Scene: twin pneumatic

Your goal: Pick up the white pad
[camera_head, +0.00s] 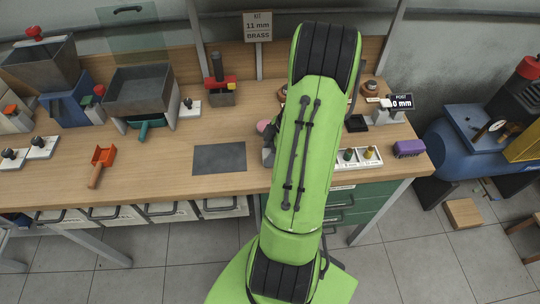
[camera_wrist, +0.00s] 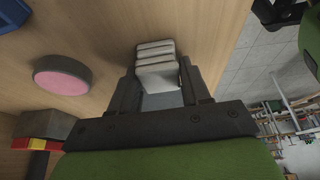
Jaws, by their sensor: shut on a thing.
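The white pad (camera_wrist: 157,50) shows in the wrist view as a pale block with several layered edges, between the two dark fingers. My gripper (camera_wrist: 159,72) is shut on it, with a finger on either side. Wood lies behind the pad; I cannot tell whether the pad touches it. In the head view, my green arm hides the pad and most of the gripper; only a dark part shows left of the arm.
A round pink-topped piece (camera_wrist: 62,75) is left of the gripper. A dark grey mat (camera_head: 219,158) lies on the wooden bench (camera_head: 170,172), left of my arm. A white tray (camera_head: 343,166) with small knobs and a purple block (camera_head: 409,148) are at the right.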

